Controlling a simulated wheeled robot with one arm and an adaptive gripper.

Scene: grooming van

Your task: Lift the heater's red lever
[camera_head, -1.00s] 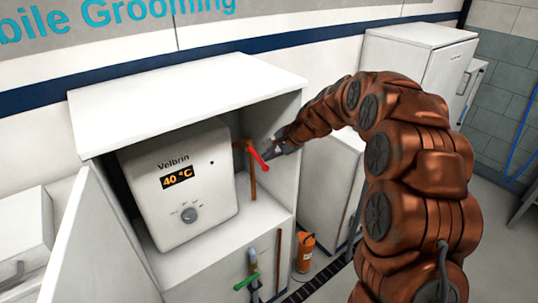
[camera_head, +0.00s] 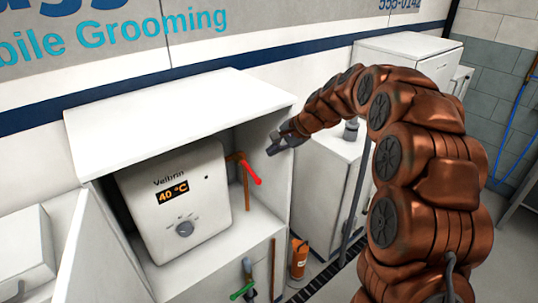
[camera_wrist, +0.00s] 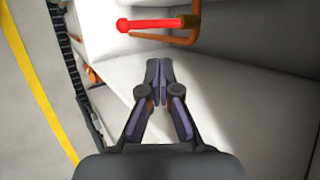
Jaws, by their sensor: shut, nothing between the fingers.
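The heater (camera_head: 172,195) is a white box reading 40 °C, inside an open white cabinet. Its red lever (camera_head: 250,171) is on a copper pipe (camera_head: 246,190) at the heater's right side and slants down to the right. In the wrist view the red lever (camera_wrist: 150,25) lies across the top, joined to the copper pipe (camera_wrist: 195,22) at its right end. My gripper (camera_head: 272,147) is up and right of the lever, by the cabinet's open front. In the wrist view my gripper (camera_wrist: 159,65) has its fingertips together, empty, with a gap to the lever.
The cabinet's right wall (camera_head: 277,180) stands close to the lever and my gripper. An open door (camera_head: 100,250) is at the left. A green lever (camera_head: 242,290) sits on a lower pipe. An orange cylinder (camera_head: 299,258) stands on the floor.

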